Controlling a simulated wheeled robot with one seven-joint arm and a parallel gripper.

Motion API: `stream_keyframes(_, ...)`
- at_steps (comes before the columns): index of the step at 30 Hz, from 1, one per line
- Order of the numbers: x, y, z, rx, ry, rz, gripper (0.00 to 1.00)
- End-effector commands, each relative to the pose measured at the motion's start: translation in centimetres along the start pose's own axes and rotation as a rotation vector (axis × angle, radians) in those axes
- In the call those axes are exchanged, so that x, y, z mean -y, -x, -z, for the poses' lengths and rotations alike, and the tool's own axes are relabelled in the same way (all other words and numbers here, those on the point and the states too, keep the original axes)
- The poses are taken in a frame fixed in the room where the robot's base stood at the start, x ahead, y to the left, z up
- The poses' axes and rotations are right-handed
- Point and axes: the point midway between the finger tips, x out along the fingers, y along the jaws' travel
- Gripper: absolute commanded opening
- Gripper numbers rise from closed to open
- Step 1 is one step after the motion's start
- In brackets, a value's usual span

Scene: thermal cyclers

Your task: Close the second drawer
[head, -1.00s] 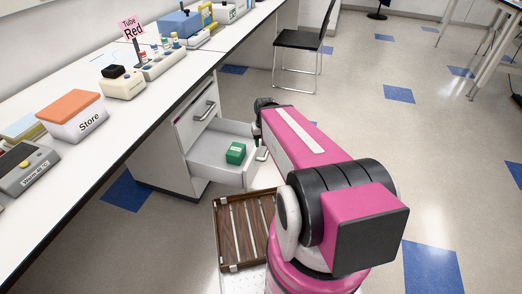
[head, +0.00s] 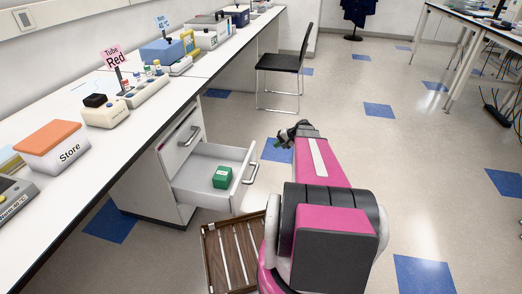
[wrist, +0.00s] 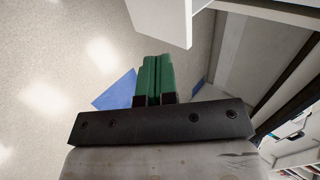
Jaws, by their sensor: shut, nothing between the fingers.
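The second drawer (head: 196,179) of the white cabinet under the bench is pulled open in the head view. Its front has a metal handle (head: 251,172). A small green box (head: 222,176) lies inside it. The drawer above (head: 180,140) is closed. My gripper (head: 284,141) is beyond and to the right of the open drawer, apart from its front. In the wrist view its green fingers (wrist: 154,77) are pressed together and empty. A white panel edge (wrist: 168,20), apparently part of the drawer, shows above the fingers there, not touching them.
A brown slatted tray (head: 232,255) is low in front of the cabinet, beside my arm. A black chair (head: 281,63) stands farther back. The floor to the right is free.

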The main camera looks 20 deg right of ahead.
Motion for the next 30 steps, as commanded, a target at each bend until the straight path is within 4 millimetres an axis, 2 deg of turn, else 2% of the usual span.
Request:
stream_keyframes(5,0.0,-1.9,0.1,0.001,0.000,0.001,0.00)
stream_keyframes(18,0.0,-10.1,0.0,0.003,0.001,-0.001,0.00)
stream_keyframes(24,1.9,-11.9,-0.1,0.002,0.001,-0.001,0.00)
stream_keyframes(30,2.7,-12.7,-0.1,0.000,0.001,-0.001,0.00)
